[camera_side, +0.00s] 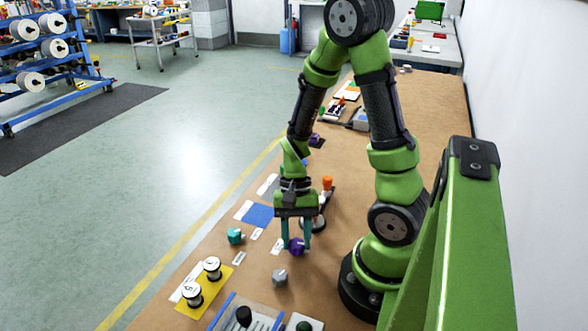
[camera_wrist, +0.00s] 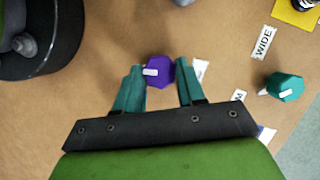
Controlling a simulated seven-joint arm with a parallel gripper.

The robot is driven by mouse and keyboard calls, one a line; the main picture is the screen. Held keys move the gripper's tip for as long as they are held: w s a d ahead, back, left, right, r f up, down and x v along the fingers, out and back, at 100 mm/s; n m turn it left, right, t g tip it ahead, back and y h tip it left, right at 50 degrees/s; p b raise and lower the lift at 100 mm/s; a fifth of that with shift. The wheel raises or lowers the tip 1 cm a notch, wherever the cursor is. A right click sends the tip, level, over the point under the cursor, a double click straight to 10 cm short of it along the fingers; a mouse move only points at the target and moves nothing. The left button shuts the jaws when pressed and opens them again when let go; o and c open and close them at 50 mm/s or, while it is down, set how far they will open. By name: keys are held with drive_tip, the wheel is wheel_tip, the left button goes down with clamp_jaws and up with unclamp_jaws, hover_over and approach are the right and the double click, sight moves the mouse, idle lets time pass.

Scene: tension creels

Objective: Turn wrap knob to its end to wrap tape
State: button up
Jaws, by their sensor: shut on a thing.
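A purple knob (camera_side: 297,247) with a pale pointer mark sits on the brown bench top. It also shows in the wrist view (camera_wrist: 159,71), where the pale mark lies on its left part. My gripper (camera_side: 296,242) points down over the knob, with its teal fingers on either side of it, shut on it. In the wrist view my gripper (camera_wrist: 160,66) has one fingertip left of the knob and one right of it. A white label (camera_wrist: 201,70) beside the knob is partly hidden by the right finger, so its word cannot be read.
A teal knob (camera_side: 235,236) and a grey knob (camera_side: 280,277) stand nearby on the bench (camera_side: 180,315). Two white spools (camera_side: 193,294) (camera_side: 212,269) stand on a yellow mat. A blue sheet (camera_side: 258,215) and an orange-topped post (camera_side: 327,183) lie behind my gripper.

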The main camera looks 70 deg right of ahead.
drive_tip(key=shift+m+t, duration=0.4)
drive_tip(key=shift+m, duration=0.4)
drive_tip(key=o, duration=1.1)
drive_tip(key=shift+c, duration=0.2)
drive_tip(key=shift+r, duration=0.15)
drive_tip(key=v, duration=1.6)
drive_tip(key=shift+d+r, duration=0.25)
drive_tip(key=shift+d, duration=0.05)
